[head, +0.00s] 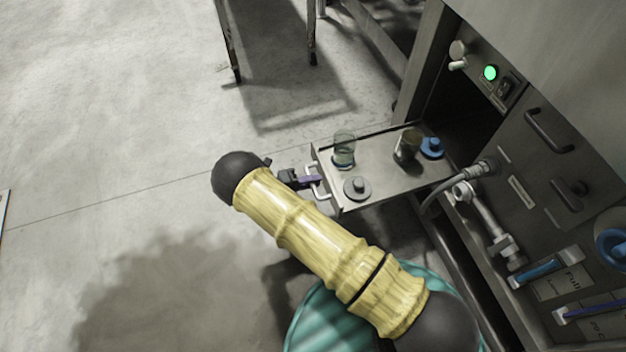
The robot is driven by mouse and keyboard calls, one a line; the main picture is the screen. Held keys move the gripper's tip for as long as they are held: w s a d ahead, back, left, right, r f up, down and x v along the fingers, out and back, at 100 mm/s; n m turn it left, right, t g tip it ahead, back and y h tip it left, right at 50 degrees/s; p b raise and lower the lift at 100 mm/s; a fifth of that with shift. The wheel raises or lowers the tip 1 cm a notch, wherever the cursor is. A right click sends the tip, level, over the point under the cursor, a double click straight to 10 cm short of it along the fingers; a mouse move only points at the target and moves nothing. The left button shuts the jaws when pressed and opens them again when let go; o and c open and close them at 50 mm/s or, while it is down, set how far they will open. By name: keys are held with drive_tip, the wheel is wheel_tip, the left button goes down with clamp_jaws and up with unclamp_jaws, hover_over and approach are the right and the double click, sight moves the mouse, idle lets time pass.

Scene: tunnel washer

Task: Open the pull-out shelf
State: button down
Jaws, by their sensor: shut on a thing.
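The pull-out shelf (385,177) is a grey metal tray that sticks out to the left from the dark opening of the washer. A light-coloured bar handle (319,183) is fixed to its outer left end. My gripper (312,180) is at this handle, with its jaws shut on it. My yellow arm crosses the lower middle of the view and hides the floor below the shelf. A glass jar (344,150), a grey lid (357,188), a dark brown jar (407,146) and a blue lid (432,148) are on the shelf.
The washer's front panel (545,150) stands at the right, with a lit green button (490,73), a hose (455,182), pipes and a blue round knob (615,243). Table legs (228,40) stand at the top. The floor (110,110) to the left is clear.

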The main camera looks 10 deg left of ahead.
drive_tip(key=shift+s+a, duration=0.1)
drive_tip(key=shift+a, duration=0.15)
drive_tip(key=c, duration=1.5)
unclamp_jaws()
drive_tip(key=p+v, duration=0.2)
drive_tip(key=v, duration=1.5)
drive_tip(key=shift+s+a+f, duration=0.1)
drive_tip(key=shift+s+a, duration=0.05)
drive_tip(key=shift+s, duration=0.05)
drive_tip(key=shift+w, duration=0.2)
